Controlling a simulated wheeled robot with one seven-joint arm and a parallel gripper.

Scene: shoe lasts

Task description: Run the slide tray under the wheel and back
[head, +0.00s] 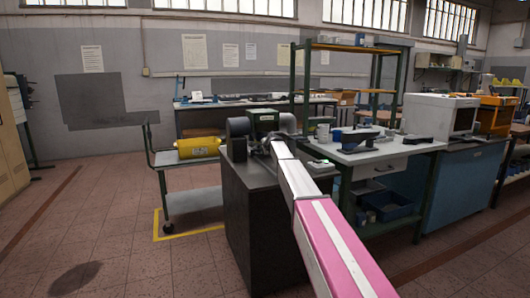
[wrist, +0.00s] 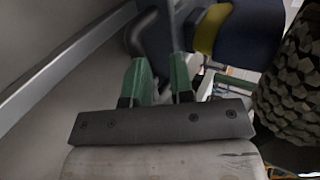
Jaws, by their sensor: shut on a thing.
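A machine with round dark housings (head: 238,128) and a green middle (head: 264,118) stands on a dark cabinet in the head view. My gripper (wrist: 162,70) shows in the wrist view as two green fingers on a dark palm bar. The fingers are close together on a dark curved bar (wrist: 146,34), seemingly the slide tray's handle; the contact itself is partly hidden. A rough, knobbly dark wheel (wrist: 291,78) is at the right of the wrist view, apart from the fingers. In the head view my arm hides the fingers and the tray.
A long metal edge (wrist: 62,70) runs up the left of the wrist view. In the head view, a trolley with a yellow cylinder (head: 199,148) stands left of the cabinet (head: 258,230). A workbench (head: 385,150) with tools stands close on the right. Open floor lies at left.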

